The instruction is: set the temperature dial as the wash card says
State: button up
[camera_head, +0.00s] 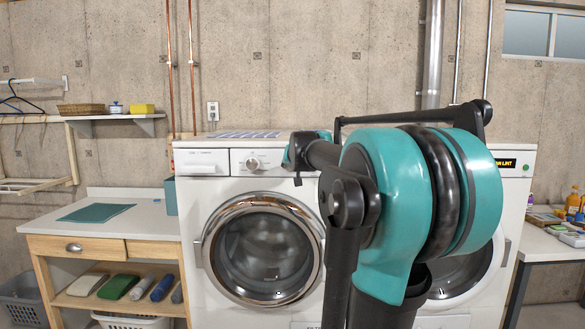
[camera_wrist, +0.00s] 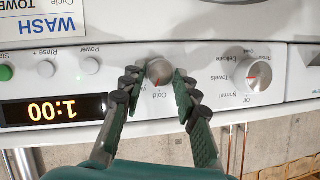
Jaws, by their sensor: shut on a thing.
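The temperature dial (camera_wrist: 159,71) is a small silver knob on the washer's white front panel. Its red mark points at the word Cold, which reads upside down in the wrist view. My gripper (camera_wrist: 158,78) is shut on the knob, with one dark green finger on each side. The wash card (camera_wrist: 45,25) lies at the top left of the wrist view. Its upside-down text shows WASH, Cycle and part of TOWELS; the rest is cut off. The washer (camera_head: 190,215) stands at centre in the head view, where my arm hides the temperature dial.
A second dial (camera_wrist: 258,75) sits beside it, its red mark towards Towels. A lit display (camera_wrist: 45,110) reads 1:00 near several buttons. A second machine (camera_head: 510,185) stands at right. A wooden-legged table (camera_head: 150,222) stands at left, a cluttered table (camera_head: 545,240) at far right.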

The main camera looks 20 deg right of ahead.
jog(key=n+h, duration=0.2)
jog(key=n, duration=0.1)
jog(key=shift+w+a+g, duration=0.1)
jog(key=shift+a+g, duration=0.2)
jog(key=shift+g, duration=0.1)
jog(key=shift+h, duration=0.3)
jog(key=o, duration=1.2)
jog(key=shift+c, duration=0.2)
jog(key=v, duration=1.2)
